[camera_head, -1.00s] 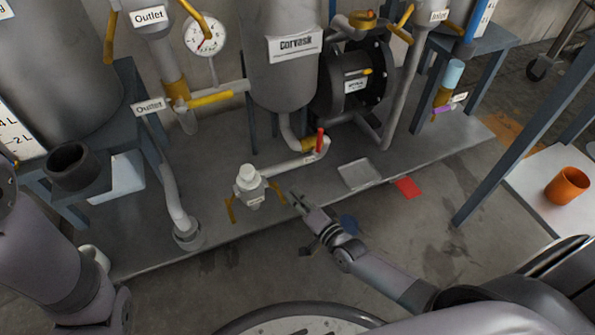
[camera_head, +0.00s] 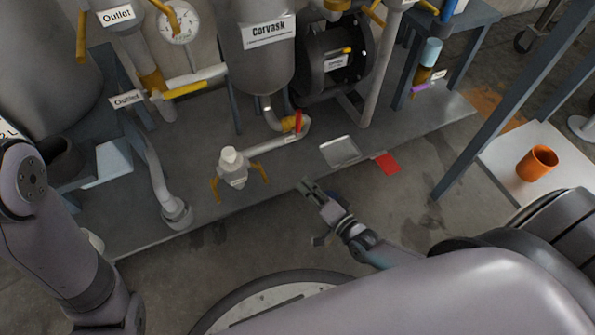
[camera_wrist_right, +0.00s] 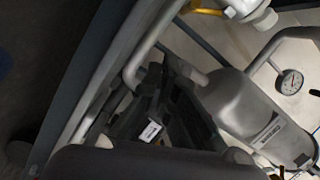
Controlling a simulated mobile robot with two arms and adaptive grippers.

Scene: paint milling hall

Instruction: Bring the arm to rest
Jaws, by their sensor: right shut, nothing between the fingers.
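My right arm reaches in from the lower right of the head view. Its gripper (camera_head: 307,186) is shut and empty, over the front edge of the grey platform (camera_head: 240,196). It appears to the right of the white valve (camera_head: 232,167) with yellow handles and below the shallow metal tray (camera_head: 340,151), apart from both in the picture. My left arm shows at the left edge; its gripper is out of the picture. In the right wrist view a grey vessel (camera_wrist_right: 240,104) and a pressure gauge (camera_wrist_right: 291,82) show; I cannot make out the fingertips there.
The Corvask vessel (camera_head: 262,60) and a black round machine (camera_head: 330,68) stand behind the gripper. A red patch (camera_head: 387,164) lies right of the tray. An orange cup (camera_head: 537,163) stands on a white surface (camera_head: 500,158) at right. Bare floor lies before the platform.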

